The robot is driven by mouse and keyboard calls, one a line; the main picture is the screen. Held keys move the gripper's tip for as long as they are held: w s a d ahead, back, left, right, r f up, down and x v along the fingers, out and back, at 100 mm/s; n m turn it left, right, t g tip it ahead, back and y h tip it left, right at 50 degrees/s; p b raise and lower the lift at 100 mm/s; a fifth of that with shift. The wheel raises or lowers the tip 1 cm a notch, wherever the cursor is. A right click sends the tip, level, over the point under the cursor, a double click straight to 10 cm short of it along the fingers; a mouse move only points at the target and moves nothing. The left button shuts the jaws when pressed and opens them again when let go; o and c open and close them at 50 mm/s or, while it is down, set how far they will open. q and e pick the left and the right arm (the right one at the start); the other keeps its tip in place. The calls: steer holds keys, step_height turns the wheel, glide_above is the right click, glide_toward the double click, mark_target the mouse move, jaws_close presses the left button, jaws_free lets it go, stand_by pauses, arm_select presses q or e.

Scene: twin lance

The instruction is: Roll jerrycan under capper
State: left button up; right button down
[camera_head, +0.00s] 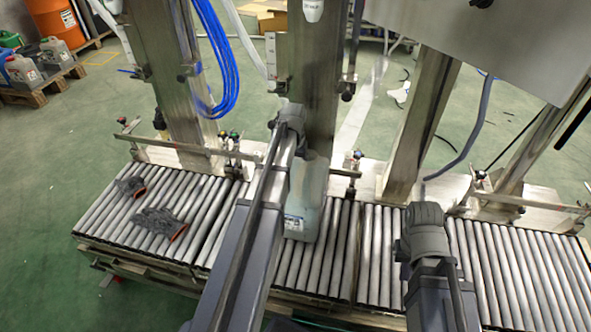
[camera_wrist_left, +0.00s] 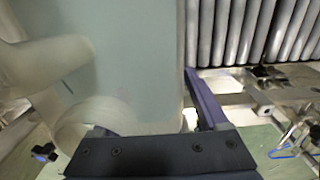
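A pale, translucent jerrycan (camera_head: 308,200) stands upright on the roller conveyor (camera_head: 335,265), with a label low on its front. My left arm passes in front of its left side. In the left wrist view the jerrycan (camera_wrist_left: 125,60) fills the left and middle, its handle at the left.
Two grey gloves, one farther back (camera_head: 130,186) and one nearer (camera_head: 160,222), lie on the left rollers. Steel posts (camera_head: 420,120) and guide rails stand along the conveyor's far edge. Blue hoses (camera_head: 215,60) hang at upper left. The rollers at far right are clear.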

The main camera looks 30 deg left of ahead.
arm_select(q)
steer(key=shift+a, duration=0.1)
jaws_close()
stand_by(0.3)
steer(key=shift+r, duration=0.1)
